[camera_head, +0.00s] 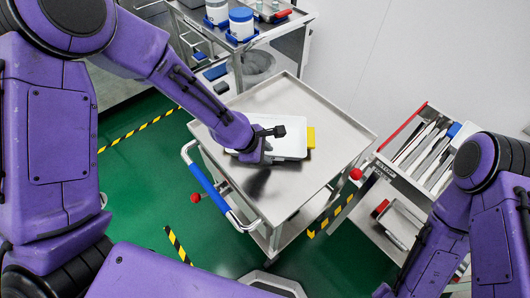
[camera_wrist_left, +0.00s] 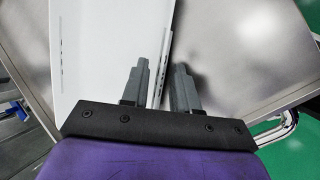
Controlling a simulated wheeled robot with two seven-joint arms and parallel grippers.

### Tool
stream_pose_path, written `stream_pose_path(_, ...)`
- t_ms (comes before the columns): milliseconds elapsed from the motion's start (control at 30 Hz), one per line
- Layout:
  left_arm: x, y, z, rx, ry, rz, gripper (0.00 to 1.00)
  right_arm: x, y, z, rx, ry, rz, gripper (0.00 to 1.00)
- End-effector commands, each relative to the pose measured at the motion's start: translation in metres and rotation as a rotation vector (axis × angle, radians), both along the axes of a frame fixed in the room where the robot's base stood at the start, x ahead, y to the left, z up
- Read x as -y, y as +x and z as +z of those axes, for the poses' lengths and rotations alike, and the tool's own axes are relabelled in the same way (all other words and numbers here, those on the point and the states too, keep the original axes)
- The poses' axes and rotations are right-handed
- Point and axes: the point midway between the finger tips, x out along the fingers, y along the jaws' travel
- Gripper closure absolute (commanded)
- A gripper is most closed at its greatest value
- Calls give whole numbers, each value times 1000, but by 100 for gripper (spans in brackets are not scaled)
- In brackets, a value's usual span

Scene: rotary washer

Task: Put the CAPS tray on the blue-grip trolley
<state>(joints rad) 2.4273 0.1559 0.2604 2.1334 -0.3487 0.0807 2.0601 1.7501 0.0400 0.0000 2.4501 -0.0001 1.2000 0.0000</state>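The blue-grip trolley (camera_head: 330,118) stands in the middle of the head view, with a bare metal top and a blue sleeve (camera_head: 207,188) on its handle. A white tray (camera_head: 290,146) with a yellow part (camera_head: 311,138) at its right end appears to rest on that top. No CAPS label is readable. My left gripper (camera_head: 268,142) is at the tray's near side. In the left wrist view its fingers (camera_wrist_left: 162,82) stand apart on either side of the white tray wall (camera_wrist_left: 100,55), with slight gaps. My right gripper is out of view.
A second trolley (camera_head: 272,27) with white tubs (camera_head: 242,23) stands behind. A rack (camera_head: 412,168) with several slanted items stands at the right, close to the trolley. Red knobs (camera_head: 356,174) stick out near the trolley's corners. The trolley top's near and right parts are bare.

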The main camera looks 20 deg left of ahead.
Motion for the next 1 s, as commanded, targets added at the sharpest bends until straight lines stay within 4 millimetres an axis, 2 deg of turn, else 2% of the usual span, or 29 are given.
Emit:
stream_pose_path(233, 0, 0, 1, 1, 0, 0, 72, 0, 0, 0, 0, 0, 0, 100)
stream_pose_path(333, -2, -2, 9, 3, 0, 1, 72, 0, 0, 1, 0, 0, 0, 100)
stream_pose_path(700, -30, -33, 88, 5, -3, 2, 72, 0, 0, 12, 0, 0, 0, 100)
stream_pose_path(833, -36, -40, 103, 3, -1, 1, 72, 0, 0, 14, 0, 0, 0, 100)
stream_pose_path(1000, -39, -43, 108, 0, -1, 1, 72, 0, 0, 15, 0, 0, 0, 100)
